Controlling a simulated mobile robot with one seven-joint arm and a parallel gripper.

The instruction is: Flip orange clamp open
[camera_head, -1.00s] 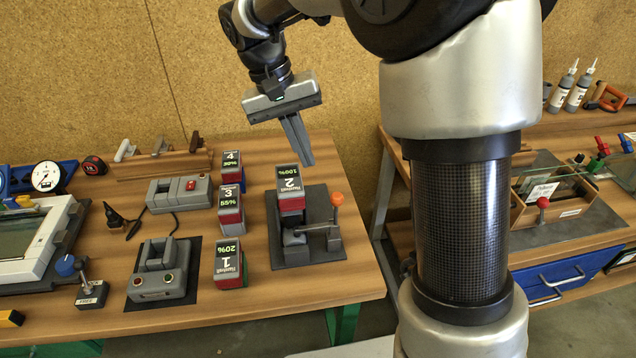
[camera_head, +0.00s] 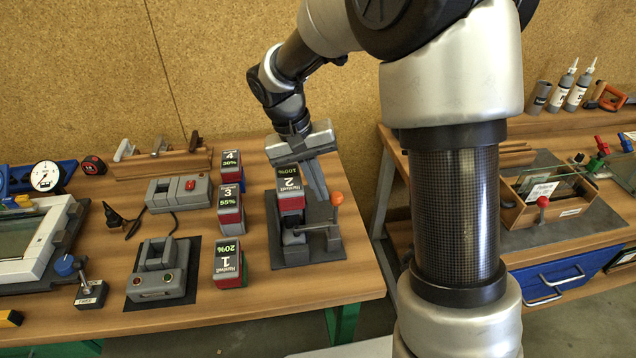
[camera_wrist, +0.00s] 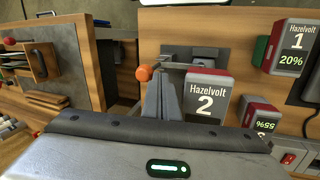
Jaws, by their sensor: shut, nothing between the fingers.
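The orange clamp's round orange knob (camera_head: 337,198) tops a lever on the grey clamp fixture (camera_head: 290,256) at the table's right side. A grey bar runs from the lever across the front of battery 2 (camera_head: 290,196), which stands in the fixture. My gripper (camera_head: 323,197) is shut and empty, its fingers pointing down between battery 2 and the knob. In the wrist view the fingertips (camera_wrist: 165,80) are just right of the orange knob (camera_wrist: 145,73) and left of battery 2 (camera_wrist: 207,97). I cannot tell whether they touch the knob.
Batteries 1 (camera_head: 228,262), 3 (camera_head: 230,206) and 4 (camera_head: 230,172) stand left of the fixture. A grey charger-like unit (camera_head: 160,284) and a box with a red switch (camera_head: 180,192) lie further left. Right of the fixture is the table edge, then a gap before another bench.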

